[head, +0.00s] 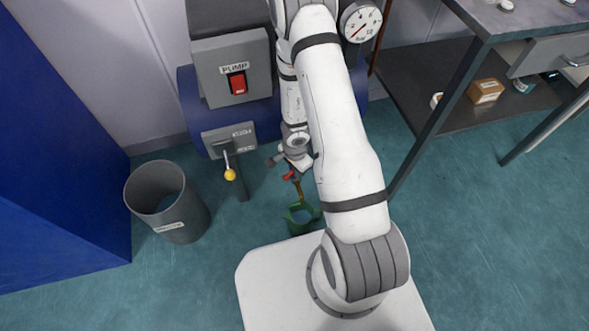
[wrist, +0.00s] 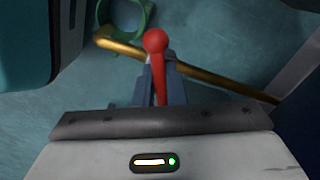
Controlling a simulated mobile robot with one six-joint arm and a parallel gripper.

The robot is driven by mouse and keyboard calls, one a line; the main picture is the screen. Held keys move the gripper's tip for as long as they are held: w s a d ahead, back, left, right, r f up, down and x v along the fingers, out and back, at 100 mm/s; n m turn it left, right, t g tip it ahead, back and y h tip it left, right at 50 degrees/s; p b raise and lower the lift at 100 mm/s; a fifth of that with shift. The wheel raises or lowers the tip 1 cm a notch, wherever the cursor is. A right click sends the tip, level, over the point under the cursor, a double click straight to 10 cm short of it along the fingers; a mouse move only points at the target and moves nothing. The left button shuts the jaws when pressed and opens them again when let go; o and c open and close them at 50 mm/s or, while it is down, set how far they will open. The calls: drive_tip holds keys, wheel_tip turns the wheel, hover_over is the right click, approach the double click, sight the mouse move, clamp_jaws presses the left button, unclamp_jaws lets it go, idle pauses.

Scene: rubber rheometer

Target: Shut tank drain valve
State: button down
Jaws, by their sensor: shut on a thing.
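The red valve lever (wrist: 157,60) with a ball end stands in the middle of the wrist view, beside a brass pipe (wrist: 205,75) that runs across at a slant. My gripper (wrist: 160,85) has its two fingers on either side of the lever's shaft and is shut on it. In the head view my gripper (head: 279,164) is low in front of the blue tank (head: 190,95), and the red lever (head: 289,175) shows just below it. The valve body is hidden in both views.
A green ring-shaped thing (head: 302,216) is on the floor below the pipe. A yellow-knobbed lever (head: 230,174) and a grey bin (head: 158,205) are to the left. The grey box marked PUMP (head: 213,62) has a red switch. A steel table (head: 450,95) stands at right.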

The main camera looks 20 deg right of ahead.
drive_tip(key=shift+m, duration=2.5)
drive_tip(key=c, duration=1.5)
unclamp_jaws()
drive_tip(key=shift+r, duration=0.1)
wheel_tip(320, 180, up, 8)
drive_tip(key=p, duration=0.8)
drive_tip(key=shift+f, duration=0.2)
